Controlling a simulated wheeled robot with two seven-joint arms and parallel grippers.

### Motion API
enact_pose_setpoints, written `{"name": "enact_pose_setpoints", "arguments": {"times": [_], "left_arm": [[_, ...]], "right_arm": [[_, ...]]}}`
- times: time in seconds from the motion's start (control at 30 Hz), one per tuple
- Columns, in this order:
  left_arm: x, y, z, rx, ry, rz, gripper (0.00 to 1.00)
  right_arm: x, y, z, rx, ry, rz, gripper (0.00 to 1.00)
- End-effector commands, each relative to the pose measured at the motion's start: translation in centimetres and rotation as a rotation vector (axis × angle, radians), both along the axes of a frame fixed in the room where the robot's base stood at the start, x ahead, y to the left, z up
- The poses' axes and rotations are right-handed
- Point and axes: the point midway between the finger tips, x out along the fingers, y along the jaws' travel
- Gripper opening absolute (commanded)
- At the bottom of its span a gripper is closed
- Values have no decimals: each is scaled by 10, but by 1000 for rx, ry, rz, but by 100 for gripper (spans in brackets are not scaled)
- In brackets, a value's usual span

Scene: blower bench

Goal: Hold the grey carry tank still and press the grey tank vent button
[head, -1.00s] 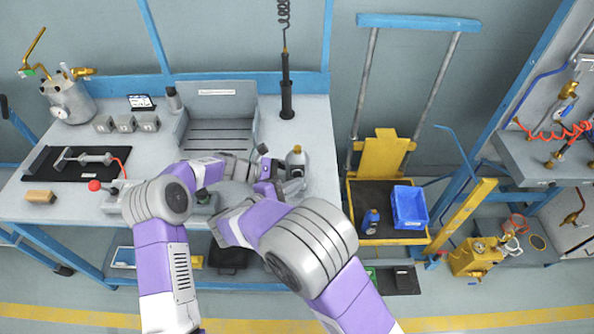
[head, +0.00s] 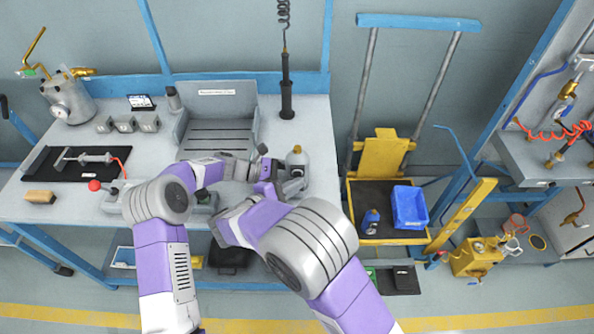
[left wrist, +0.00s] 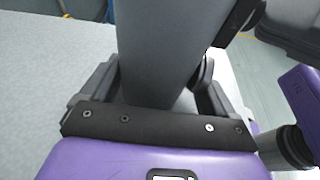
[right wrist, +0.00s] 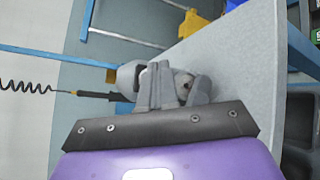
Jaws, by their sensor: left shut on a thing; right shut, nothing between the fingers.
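The grey carry tank (head: 298,159), a small bottle shape with a brass-coloured cap, stands upright at the bench's right front. My left gripper (head: 284,171) is shut on its body; in the left wrist view the grey tank body (left wrist: 165,45) fills the space between the fingers. My right gripper (head: 292,186) is shut and empty, just in front of the tank. In the right wrist view its closed fingertips (right wrist: 162,75) overlap the tank (right wrist: 127,78), whose cap shows at the left. I cannot make out the vent button, nor whether the fingertips touch the tank.
The bench (head: 315,125) has free top behind the tank. A grey open fixture (head: 217,112) stands behind my arms, and a black hanging tool (head: 287,95) is behind the tank. A yellow trolley (head: 385,236) with a blue bin (head: 409,207) stands to the right, beyond the bench edge.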

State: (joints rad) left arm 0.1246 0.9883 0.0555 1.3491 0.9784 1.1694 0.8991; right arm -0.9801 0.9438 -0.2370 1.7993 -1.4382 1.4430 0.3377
Motion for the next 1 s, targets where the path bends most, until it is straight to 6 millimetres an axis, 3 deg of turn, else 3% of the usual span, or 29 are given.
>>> {"name": "enact_pose_setpoints", "arguments": {"times": [1.0], "left_arm": [[0, 0, 0, 0, 0, -1, 72]], "right_arm": [[10, 0, 0, 0, 0, 0, 0]]}}
